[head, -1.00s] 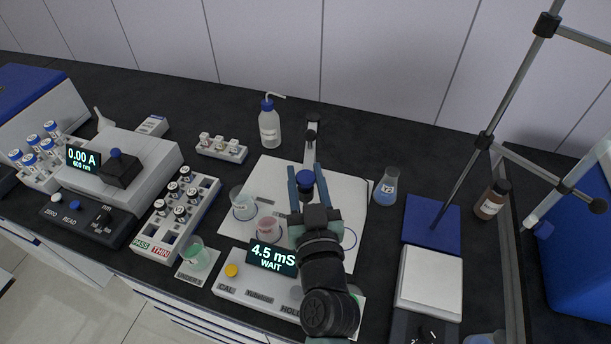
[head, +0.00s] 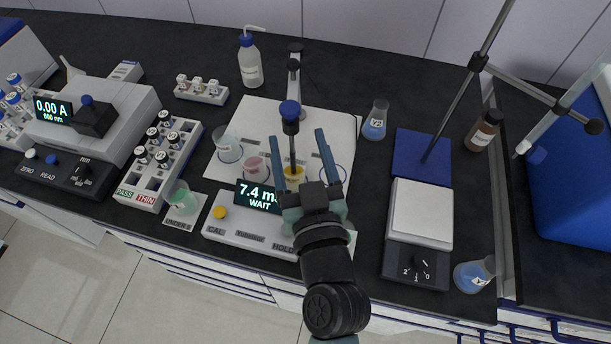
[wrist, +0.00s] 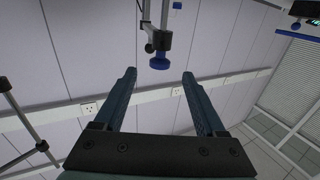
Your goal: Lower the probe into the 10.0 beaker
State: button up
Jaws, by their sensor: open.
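The probe has a blue cap (head: 290,110) and a dark shaft (head: 292,148) pointing straight down, held by an arm on a stand (head: 294,72). Its lower end appears to be in a small beaker of yellow liquid (head: 294,174), partly hidden by my gripper. No 10.0 label is readable. My gripper (head: 300,138) is open and empty, its fingers below and in front of the cap. In the wrist view the blue cap (wrist: 160,62) is beyond and between the fingertips, apart from them. The meter display (head: 257,196) reads 7.4 mS and WAIT.
A pink beaker (head: 255,167) and a clear beaker (head: 228,150) stand left on the white board (head: 262,117). A green beaker (head: 182,199) is farther left. A flask (head: 375,122) and a balance (head: 420,215) are to the right.

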jog(key=shift+s+d+b, duration=0.2)
jog(key=shift+s+b, duration=0.2)
jog(key=shift+s, duration=0.9)
jog(key=shift+s+d+b, duration=0.15)
jog(key=shift+s+b, duration=0.25)
jog(key=shift+s, duration=0.9)
